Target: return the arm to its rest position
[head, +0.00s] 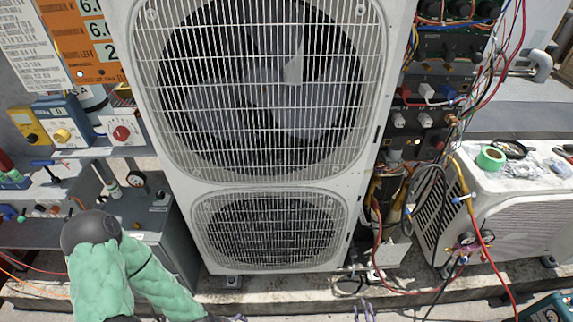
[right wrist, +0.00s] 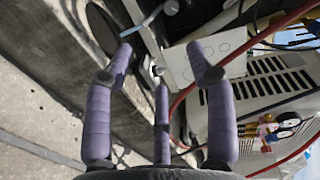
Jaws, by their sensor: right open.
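My right gripper (head: 363,311) shows only as purple fingertips at the bottom edge of the head view, in front of the large condenser's base. In the right wrist view its purple fingers (right wrist: 160,68) are spread apart, open, with nothing between them. Beyond them are the concrete ledge, a grey-white plate and a hose. My left arm (head: 130,275), in a pale green sleeve, is bent at the lower left of the head view. A small purple tip of my left gripper (head: 238,318) shows at the bottom edge; the rest is cut off.
The large condenser (head: 355,150) fills the middle. An open electrical panel (head: 425,75) with hanging wires stands right of it. A smaller unit (head: 525,190) carries green tape (head: 491,158). Gauges and hoses (head: 468,244) hang in front of it. Instruments (head: 62,132) stand at left.

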